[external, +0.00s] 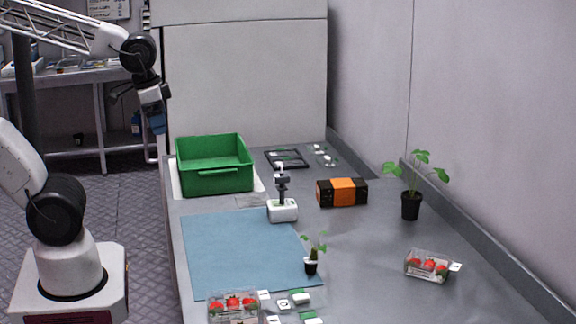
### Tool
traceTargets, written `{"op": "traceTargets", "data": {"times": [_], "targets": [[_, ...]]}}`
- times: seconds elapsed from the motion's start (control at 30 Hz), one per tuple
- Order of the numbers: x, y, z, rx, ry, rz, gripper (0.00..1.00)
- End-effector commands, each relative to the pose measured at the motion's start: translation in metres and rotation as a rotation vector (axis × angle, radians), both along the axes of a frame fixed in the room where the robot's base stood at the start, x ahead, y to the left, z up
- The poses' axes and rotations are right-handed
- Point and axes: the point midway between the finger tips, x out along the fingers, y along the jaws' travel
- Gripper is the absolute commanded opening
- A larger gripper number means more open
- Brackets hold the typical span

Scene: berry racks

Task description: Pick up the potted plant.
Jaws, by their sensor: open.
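Two potted plants stand upright on the grey bench in the external view. The larger potted plant (411,206) has a black pot and broad green leaves and stands at the right, near the wall. A smaller potted plant (311,267) with a dark and white pot stands at the front right edge of the blue mat (235,245). My gripper (157,124) is open, raised at the upper left beside the bench, far from both plants. Its fingers are small and hard to make out.
A green crate (214,183) stands at the back left. A white device with a dark post (282,210) and an orange-black box (342,192) stand mid-bench. Strawberry punnets lie at the right (428,267) and front (233,306). Most of the mat is clear.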

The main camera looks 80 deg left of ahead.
Motion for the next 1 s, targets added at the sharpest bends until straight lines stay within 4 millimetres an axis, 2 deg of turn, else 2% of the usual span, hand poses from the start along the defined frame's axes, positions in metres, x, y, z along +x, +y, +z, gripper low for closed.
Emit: {"op": "traceTargets", "data": {"times": [0.17,0.37,0.7,1.0], "targets": [[0.015,0.007,-0.002,0.073,0.031,-0.057,0.9],[0.051,0.021,-0.005,0.24,0.092,-0.191,0.9],[0.14,0.04,-0.012,0.598,0.219,-0.49,0.9],[0.231,0.038,-0.023,0.913,0.318,-0.762,0.9]]}}
